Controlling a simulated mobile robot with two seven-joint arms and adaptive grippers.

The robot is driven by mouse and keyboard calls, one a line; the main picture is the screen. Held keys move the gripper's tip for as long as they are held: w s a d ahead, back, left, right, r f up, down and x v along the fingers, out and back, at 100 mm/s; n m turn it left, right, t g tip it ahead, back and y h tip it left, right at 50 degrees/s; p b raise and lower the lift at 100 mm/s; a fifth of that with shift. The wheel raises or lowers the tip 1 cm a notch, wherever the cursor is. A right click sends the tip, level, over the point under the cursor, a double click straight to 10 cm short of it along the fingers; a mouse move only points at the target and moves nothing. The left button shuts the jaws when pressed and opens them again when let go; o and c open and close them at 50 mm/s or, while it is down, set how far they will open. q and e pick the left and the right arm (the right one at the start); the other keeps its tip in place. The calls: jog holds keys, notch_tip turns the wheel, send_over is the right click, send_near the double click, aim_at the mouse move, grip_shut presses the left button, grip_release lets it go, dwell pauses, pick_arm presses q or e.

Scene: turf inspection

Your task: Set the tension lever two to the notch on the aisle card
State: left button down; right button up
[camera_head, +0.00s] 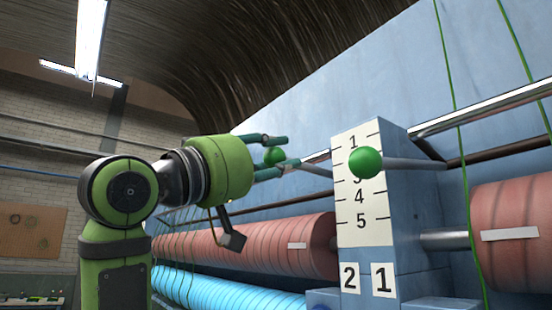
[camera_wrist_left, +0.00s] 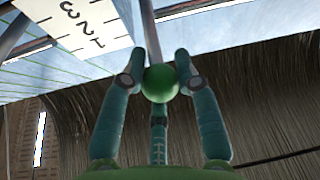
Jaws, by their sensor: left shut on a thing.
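My left gripper (camera_head: 279,151) is shut on the green ball knob (camera_head: 272,156) of the left lever, above the label 2. In the left wrist view the knob (camera_wrist_left: 161,84) sits between the fingers, with its grey rod (camera_wrist_left: 152,35) running up. A white scale (camera_head: 349,196) on the blue post shows 1, 4 and 5, with 3 partly covered. The other lever's green knob (camera_head: 365,163) hides the 2 from the head. Labels 2 (camera_head: 349,277) and 1 (camera_head: 382,278) are on the post's foot. No readable aisle card shows. My right gripper is out of view.
Red rollers (camera_head: 250,245) and (camera_head: 510,230) a second red roller flank the blue post. A glowing cyan roller (camera_head: 225,292) lies below. Metal rails (camera_head: 485,108) and green cords run near the post. A pinboard (camera_head: 30,229) hangs on the far left wall.

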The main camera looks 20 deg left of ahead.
pick_arm(q)
jog(key=c, duration=0.9)
grip_release()
jog(key=shift+s+a+r, duration=0.1)
jog(key=shift+r, duration=0.1)
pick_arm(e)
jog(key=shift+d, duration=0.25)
pick_arm(q)
jog(key=shift+f, duration=0.1)
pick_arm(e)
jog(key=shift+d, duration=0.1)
pick_arm(q)
jog(key=shift+s, duration=0.1)
jog(key=v, duration=1.2)
